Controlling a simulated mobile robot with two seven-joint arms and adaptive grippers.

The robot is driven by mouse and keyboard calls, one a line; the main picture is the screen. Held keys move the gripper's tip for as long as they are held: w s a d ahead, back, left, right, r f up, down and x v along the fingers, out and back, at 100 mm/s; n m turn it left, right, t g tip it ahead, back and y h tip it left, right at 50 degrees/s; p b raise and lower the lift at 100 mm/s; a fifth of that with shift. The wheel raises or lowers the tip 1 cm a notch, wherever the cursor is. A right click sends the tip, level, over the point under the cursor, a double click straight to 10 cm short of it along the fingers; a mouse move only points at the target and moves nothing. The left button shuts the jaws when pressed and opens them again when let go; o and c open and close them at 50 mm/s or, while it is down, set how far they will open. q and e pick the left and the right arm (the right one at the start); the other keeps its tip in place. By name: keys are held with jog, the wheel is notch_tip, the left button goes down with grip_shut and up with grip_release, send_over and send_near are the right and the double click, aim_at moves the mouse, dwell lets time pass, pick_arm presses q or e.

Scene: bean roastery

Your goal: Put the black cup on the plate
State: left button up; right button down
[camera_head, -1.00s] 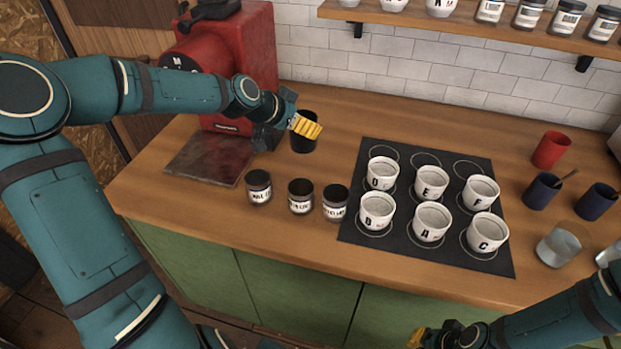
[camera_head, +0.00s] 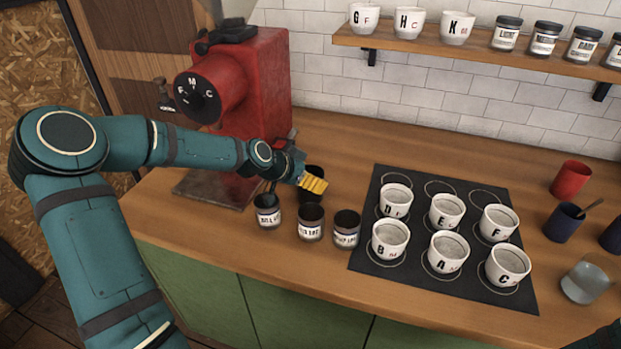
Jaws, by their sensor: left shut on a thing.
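The black cup (camera_head: 315,171) is on the left half of the wooden counter, just behind the row of labelled dark jars. My left gripper (camera_head: 312,184) is shut on the black cup and covers much of its front. Whether the cup's bottom touches the counter is hidden. A flat dark plate (camera_head: 205,190) lies at the foot of the red grinder, to the left of the cup; no other plate shows clearly. My right gripper is out of view.
Dark labelled jars (camera_head: 311,224) stand close in front of the cup. The red grinder (camera_head: 255,95) stands behind left. A black mat (camera_head: 365,255) with several white lettered cups lies to the right. A red cup (camera_head: 570,179) stands far right. The counter behind the mat is clear.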

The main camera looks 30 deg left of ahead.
pick_arm(q)
jog(key=shift+r, duration=0.1)
jog(key=o, duration=1.2)
